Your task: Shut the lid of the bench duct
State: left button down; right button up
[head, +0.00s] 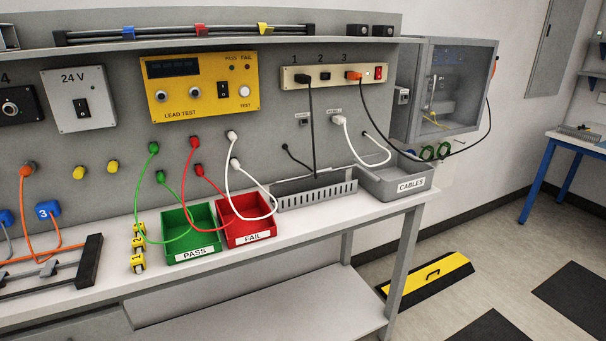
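The bench duct (318,196) is a short grey trough with vertical slots in its front wall. It stands at the back of the bench, between the red FAIL bin and the grey CABLES bin. A plain grey strip stands up behind the slotted wall, which looks like the lid raised open; its exact angle is hard to tell. A black cable hangs down from the power strip to the duct, and its lower end is hidden behind the front wall. Neither of my grippers is in view.
The red FAIL bin (262,234) and green PASS bin (184,257) stand left of the duct, with leads draped into them. The CABLES bin (378,189) is close on the right. A white cable loops near it. The bench front (345,218) before the duct is clear.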

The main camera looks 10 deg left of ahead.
aim_at(328, 170)
jog(key=u, duration=1.3)
jog(key=i, duration=0.8)
jog(key=z, duration=0.2)
